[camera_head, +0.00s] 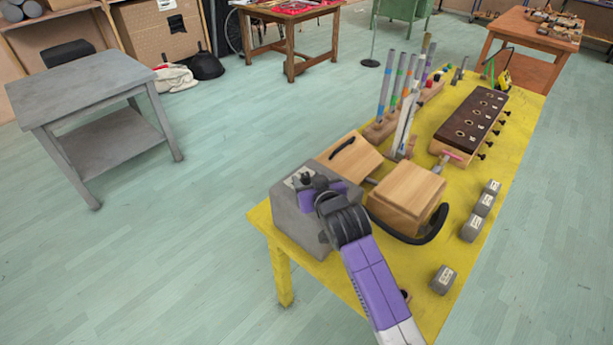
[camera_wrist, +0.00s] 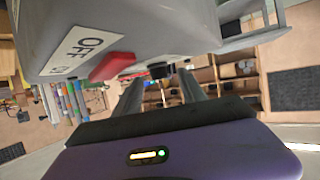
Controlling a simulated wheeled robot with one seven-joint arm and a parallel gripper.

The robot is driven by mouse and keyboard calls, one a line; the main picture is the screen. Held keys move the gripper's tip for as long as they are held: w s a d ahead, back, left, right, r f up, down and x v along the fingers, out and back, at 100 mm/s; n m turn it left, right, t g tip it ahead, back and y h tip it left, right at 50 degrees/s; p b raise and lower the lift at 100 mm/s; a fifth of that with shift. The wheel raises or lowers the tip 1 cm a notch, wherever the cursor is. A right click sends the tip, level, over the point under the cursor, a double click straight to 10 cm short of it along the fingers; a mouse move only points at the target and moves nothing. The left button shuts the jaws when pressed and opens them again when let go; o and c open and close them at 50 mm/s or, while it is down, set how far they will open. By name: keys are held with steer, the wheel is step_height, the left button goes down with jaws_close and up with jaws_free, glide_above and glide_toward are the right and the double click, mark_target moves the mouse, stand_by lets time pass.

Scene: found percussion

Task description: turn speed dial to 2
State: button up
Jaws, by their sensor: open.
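A grey box (camera_head: 290,222) stands at the near left corner of the yellow table; its grey casing (camera_wrist: 160,22) fills the top of the wrist view. It bears a white label reading OFF (camera_wrist: 88,44) and a red switch (camera_wrist: 112,66). A small black knob (camera_wrist: 160,70), which looks like the speed dial, sticks out from the casing. My purple and black gripper (camera_wrist: 160,84) is open, its two fingers reaching toward the knob, one to each side of it in the picture. I cannot tell whether they touch it. The dial's numbers and pointer are hidden.
A wooden block (camera_head: 408,198) with a black curved hose (camera_head: 425,238) stands right beside the box. Several small grey weights (camera_head: 443,279) line the right edge. Upright tubes (camera_head: 388,85) and a dark-topped wooden box (camera_head: 472,120) stand farther back. A grey side table (camera_head: 85,88) stands at left.

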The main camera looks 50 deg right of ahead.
steer(key=shift+x, duration=0.8)
steer(key=shift+c, duration=0.4)
jaws_close()
